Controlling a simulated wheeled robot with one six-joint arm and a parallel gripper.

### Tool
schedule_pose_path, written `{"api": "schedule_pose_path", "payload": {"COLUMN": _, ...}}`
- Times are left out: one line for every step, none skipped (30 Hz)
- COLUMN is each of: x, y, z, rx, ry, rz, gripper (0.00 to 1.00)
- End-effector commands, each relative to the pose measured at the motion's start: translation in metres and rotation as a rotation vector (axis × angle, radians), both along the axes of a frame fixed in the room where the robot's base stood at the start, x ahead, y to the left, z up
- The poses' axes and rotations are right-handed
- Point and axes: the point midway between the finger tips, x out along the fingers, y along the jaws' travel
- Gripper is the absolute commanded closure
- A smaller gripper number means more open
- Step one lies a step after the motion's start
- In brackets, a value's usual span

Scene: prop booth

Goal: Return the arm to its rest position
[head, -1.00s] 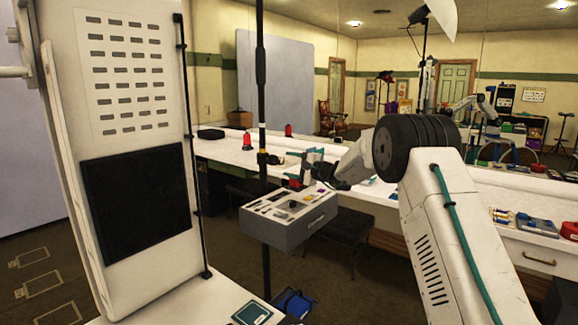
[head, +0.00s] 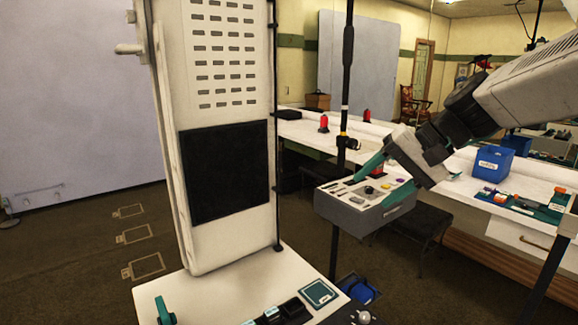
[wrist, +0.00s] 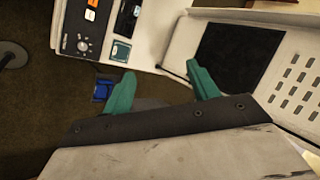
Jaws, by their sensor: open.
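My gripper (head: 407,177) is at the right of the head view, at the end of my raised arm. It is open, with its teal fingers apart. In the head view it overlaps a grey box with a tray-like top (head: 372,214), and I cannot tell the gap between them. In the wrist view my gripper (wrist: 160,70) shows two separate teal fingers with nothing between them. Below them are the dark floor and the edge of a white surface.
A tall white panel with a black square (head: 224,172) stands on a white top (head: 215,290) in front. A dark pole (head: 345,90) rises beside the box. A blue bin (head: 494,163) is on the long table at the right. Open floor lies at the left.

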Motion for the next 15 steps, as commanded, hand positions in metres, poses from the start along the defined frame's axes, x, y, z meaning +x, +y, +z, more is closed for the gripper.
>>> {"api": "schedule_pose_path", "payload": {"x": -0.033, "y": -0.003, "z": -0.004, "rx": -0.066, "ry": 0.005, "rz": 0.029, "gripper": 0.41}}
{"api": "schedule_pose_path", "payload": {"x": -0.050, "y": -0.007, "z": -0.009, "rx": -0.107, "ry": 0.012, "rz": 0.044, "gripper": 0.41}}
{"api": "schedule_pose_path", "payload": {"x": -0.073, "y": -0.012, "z": -0.015, "rx": -0.163, "ry": 0.021, "rz": 0.063, "gripper": 0.41}}
{"api": "schedule_pose_path", "payload": {"x": -0.089, "y": -0.017, "z": -0.020, "rx": -0.206, "ry": 0.026, "rz": 0.076, "gripper": 0.41}}
{"api": "schedule_pose_path", "payload": {"x": -0.106, "y": -0.022, "z": -0.026, "rx": -0.248, "ry": 0.033, "rz": 0.088, "gripper": 0.41}}
{"api": "schedule_pose_path", "payload": {"x": -0.127, "y": -0.029, "z": -0.033, "rx": -0.305, "ry": 0.040, "rz": 0.104, "gripper": 0.41}}
{"api": "schedule_pose_path", "payload": {"x": -0.142, "y": -0.035, "z": -0.039, "rx": -0.347, "ry": 0.045, "rz": 0.114, "gripper": 0.41}}
{"api": "schedule_pose_path", "payload": {"x": -0.156, "y": -0.041, "z": -0.045, "rx": -0.388, "ry": 0.050, "rz": 0.121, "gripper": 0.41}}
{"api": "schedule_pose_path", "payload": {"x": -0.174, "y": -0.049, "z": -0.052, "rx": -0.441, "ry": 0.056, "rz": 0.133, "gripper": 0.41}}
{"api": "schedule_pose_path", "payload": {"x": -0.185, "y": -0.055, "z": -0.058, "rx": -0.478, "ry": 0.059, "rz": 0.139, "gripper": 0.41}}
{"api": "schedule_pose_path", "payload": {"x": -0.196, "y": -0.061, "z": -0.063, "rx": -0.514, "ry": 0.062, "rz": 0.144, "gripper": 0.41}}
{"api": "schedule_pose_path", "payload": {"x": -0.209, "y": -0.068, "z": -0.069, "rx": -0.556, "ry": 0.066, "rz": 0.151, "gripper": 0.41}}
{"api": "schedule_pose_path", "payload": {"x": -0.217, "y": -0.073, "z": -0.073, "rx": -0.585, "ry": 0.068, "rz": 0.154, "gripper": 0.41}}
{"api": "schedule_pose_path", "payload": {"x": -0.224, "y": -0.078, "z": -0.076, "rx": -0.611, "ry": 0.069, "rz": 0.156, "gripper": 0.41}}
{"api": "schedule_pose_path", "payload": {"x": -0.232, "y": -0.083, "z": -0.081, "rx": -0.640, "ry": 0.072, "rz": 0.160, "gripper": 0.41}}
